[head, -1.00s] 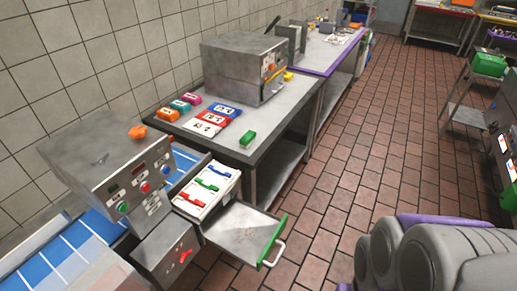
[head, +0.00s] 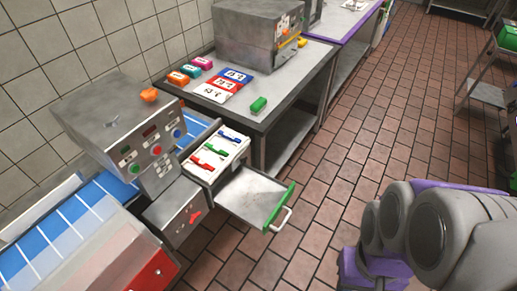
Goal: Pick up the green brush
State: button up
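A small green block-shaped item (head: 259,104), which may be the green brush, lies on the front right part of the grey metal table (head: 285,112). Its bristles cannot be made out. A green-handled item (head: 215,150) lies between a red and a blue one in the white tray (head: 238,140) of the nearer machine; I cannot tell what it is. My arm shows at the lower right, over the floor and apart from both green items. My gripper is not in view.
A flat metal shelf (head: 248,197) with a green edge and handle juts out from the nearer machine (head: 115,125). Coloured blocks and cards lie on the table near a metal box machine (head: 255,40). The brick-tiled floor (head: 345,150) is open to the right.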

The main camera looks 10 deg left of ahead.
aim_at(260, 104)
jog(key=i+l+z, duration=0.55)
jog(key=i+l, duration=0.35)
jog(key=i+u, duration=0.2)
jog(key=u, duration=0.2)
jog(key=i+u, duration=0.2)
jog(key=u, duration=0.25)
jog(key=i+u, duration=0.25)
jog(key=u, duration=0.15)
jog(key=i+j+u, duration=0.2)
jog(key=i+u, duration=0.6)
jog(key=k+j, duration=0.05)
